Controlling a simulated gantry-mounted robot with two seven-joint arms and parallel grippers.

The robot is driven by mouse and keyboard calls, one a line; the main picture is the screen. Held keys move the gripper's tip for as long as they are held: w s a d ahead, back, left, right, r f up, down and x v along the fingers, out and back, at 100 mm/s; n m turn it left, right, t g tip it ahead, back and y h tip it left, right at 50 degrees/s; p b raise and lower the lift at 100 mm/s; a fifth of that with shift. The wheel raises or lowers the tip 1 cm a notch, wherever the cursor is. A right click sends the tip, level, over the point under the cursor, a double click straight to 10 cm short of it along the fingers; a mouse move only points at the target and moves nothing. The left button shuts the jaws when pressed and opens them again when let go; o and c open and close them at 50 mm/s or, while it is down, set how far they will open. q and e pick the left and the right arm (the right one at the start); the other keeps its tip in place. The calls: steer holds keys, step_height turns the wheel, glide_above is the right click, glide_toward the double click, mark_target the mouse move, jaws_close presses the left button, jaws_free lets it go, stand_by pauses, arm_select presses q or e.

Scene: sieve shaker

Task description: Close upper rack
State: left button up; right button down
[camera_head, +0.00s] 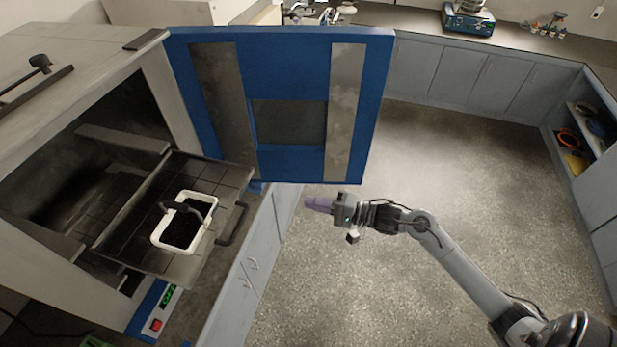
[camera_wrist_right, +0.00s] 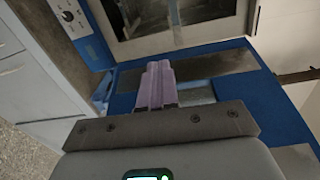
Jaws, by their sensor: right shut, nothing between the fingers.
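The rack (camera_head: 200,170) is a dark tiled shelf that sticks out of the front of the oven-like machine (camera_head: 30,60) in the head view. It has a dark handle (camera_head: 238,222) at its front edge. A white-rimmed tray (camera_head: 160,240) with dark contents sits on it. The machine's blue door (camera_head: 285,45) stands wide open. My right gripper (camera_head: 312,204) has purple fingers and is shut and empty, out over the floor to the right of the handle and below the door. In the right wrist view its fingers (camera_wrist_right: 157,85) are together in front of the blue door. My left gripper is not visible.
Grey cabinets (camera_head: 480,70) line the back wall, with a blue device (camera_head: 468,22) on top. An open shelf (camera_head: 585,135) stands at the right. The grey cabinet (camera_head: 250,260) under the machine borders open floor (camera_head: 400,280).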

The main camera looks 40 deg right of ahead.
steer(key=w+d+r+p+x, duration=0.1)
steer(key=r+p+x, duration=0.1)
steer(key=x, duration=1.3)
steer(key=shift+r+n+p, duration=0.3)
steer(key=shift+r, duration=0.1)
steer(key=shift+w, duration=0.1)
steer(key=shift+w+d, duration=0.1)
steer(key=shift+w, duration=0.05)
